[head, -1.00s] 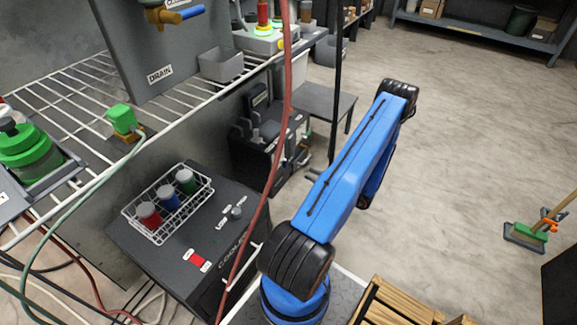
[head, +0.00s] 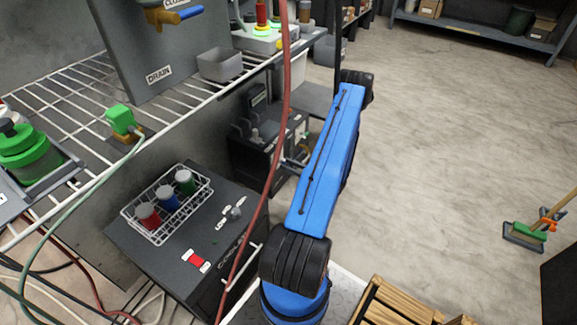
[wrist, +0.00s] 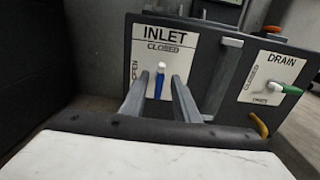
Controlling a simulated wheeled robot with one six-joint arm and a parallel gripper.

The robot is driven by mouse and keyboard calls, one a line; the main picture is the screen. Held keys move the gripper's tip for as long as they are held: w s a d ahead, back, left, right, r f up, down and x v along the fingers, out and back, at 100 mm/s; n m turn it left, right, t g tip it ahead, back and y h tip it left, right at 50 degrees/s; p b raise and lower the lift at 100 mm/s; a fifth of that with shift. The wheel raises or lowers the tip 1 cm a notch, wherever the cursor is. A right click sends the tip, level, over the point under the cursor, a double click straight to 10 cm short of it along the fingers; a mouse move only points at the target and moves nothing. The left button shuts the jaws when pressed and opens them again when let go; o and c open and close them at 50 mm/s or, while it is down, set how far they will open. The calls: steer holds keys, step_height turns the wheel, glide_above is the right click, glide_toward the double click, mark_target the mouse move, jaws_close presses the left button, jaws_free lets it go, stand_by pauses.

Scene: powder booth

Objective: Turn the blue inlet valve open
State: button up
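In the wrist view the inlet valve's blue handle (wrist: 159,84), with a white tip, stands upright on a dark panel. Its white plate (wrist: 163,53) reads INLET, with CLOSED above the handle and OPEN at the left. The handle points up toward CLOSED. My gripper (wrist: 163,77) is open, its two grey fingers reaching toward the panel. The handle shows between the fingertips; I cannot tell whether they touch it. The gripper is not clearly visible in the head view, where my blue arm reaches away toward a dark unit (head: 262,150) below the shelf.
A drain plate (wrist: 268,78) with a green handle (wrist: 285,89) is right of the inlet. In the head view, a wire shelf (head: 75,80), a cooler (head: 165,255) with a rack of jars and a hanging red hose (head: 285,120) are left of my arm. The right floor is mostly clear.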

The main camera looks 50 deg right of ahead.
steer(key=shift+w, duration=0.1)
jaws_close()
steer(key=shift+n, duration=0.3)
steer(key=n, duration=1.7)
steer(key=shift+a+f, duration=0.25)
steer(key=shift+a, duration=0.05)
steer(key=shift+n, duration=0.3)
